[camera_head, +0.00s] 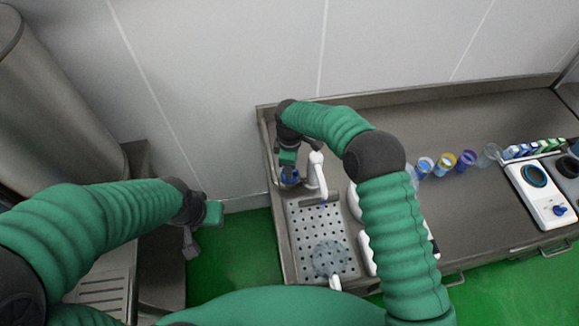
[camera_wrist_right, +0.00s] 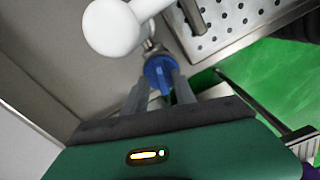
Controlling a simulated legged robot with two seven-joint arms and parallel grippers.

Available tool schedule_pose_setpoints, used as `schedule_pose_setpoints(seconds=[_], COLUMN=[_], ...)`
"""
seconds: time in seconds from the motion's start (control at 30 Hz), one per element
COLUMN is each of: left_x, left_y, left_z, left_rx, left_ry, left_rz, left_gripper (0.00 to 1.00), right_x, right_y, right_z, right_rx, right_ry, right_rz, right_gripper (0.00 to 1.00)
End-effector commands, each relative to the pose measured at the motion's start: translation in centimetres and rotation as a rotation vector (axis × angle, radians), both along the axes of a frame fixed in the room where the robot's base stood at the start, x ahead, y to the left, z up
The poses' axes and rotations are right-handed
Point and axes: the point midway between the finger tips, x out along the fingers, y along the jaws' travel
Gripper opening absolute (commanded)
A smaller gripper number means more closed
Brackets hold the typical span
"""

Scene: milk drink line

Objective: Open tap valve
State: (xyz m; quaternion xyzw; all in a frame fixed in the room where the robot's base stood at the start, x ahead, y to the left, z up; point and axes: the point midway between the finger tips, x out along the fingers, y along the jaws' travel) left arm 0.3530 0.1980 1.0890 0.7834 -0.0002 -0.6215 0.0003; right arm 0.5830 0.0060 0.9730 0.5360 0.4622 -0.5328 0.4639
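The white tap (camera_head: 318,176) stands at the left end of the steel counter, its spout over a perforated drain plate. Its blue valve handle (camera_head: 290,177) is just left of the spout. My right gripper (camera_head: 288,168) reaches down onto it. In the right wrist view the blue valve handle (camera_wrist_right: 158,70) sits between the two grey fingertips, which press close on both sides. The tap's white rounded part (camera_wrist_right: 112,27) shows just beyond. My left gripper (camera_head: 190,243) hangs away from the counter at left, empty; its finger gap is not clear.
The perforated drain plate (camera_head: 305,222) carries a clear round item (camera_head: 330,258). White objects stand right of it, partly behind my right arm. Several cups (camera_head: 445,163) line the counter, with a white appliance (camera_head: 540,195) at far right. A steel cylinder (camera_head: 55,90) stands at left.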

Motion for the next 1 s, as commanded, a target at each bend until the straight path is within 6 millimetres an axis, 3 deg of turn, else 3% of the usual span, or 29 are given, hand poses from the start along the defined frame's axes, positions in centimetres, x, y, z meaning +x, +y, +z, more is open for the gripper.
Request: schedule_pose_setpoints(seconds=[0.27, 0.4, 0.57, 0.8, 1.0], left_x=[0.0, 0.0, 0.0, 0.0, 0.0], left_y=[0.0, 0.0, 0.0, 0.0, 0.0], left_z=[0.0, -0.4, -1.4, -2.4, -2.5], left_rx=[0.000, 0.000, 0.000, 0.000, 0.000], left_ry=[0.000, 0.000, 0.000, 0.000, 0.000], left_rz=[0.000, 0.000, 0.000, 0.000, 0.000], left_gripper=[0.36, 0.36, 0.36, 0.36, 0.36], right_x=[-0.2, -0.1, 0.0, 0.1, 0.1], right_y=[0.0, 0.0, 0.1, 0.1, 0.1], right_z=[-0.1, 1.0, 4.9, 12.0, 15.8], right_rx=[-0.001, -0.001, 0.001, 0.001, -0.001], right_ry=[0.004, 0.002, -0.002, 0.000, 0.002], right_rz=[0.000, 0.000, 0.001, 0.000, 0.000], right_gripper=[0.34, 0.34, 0.34, 0.34, 0.34])
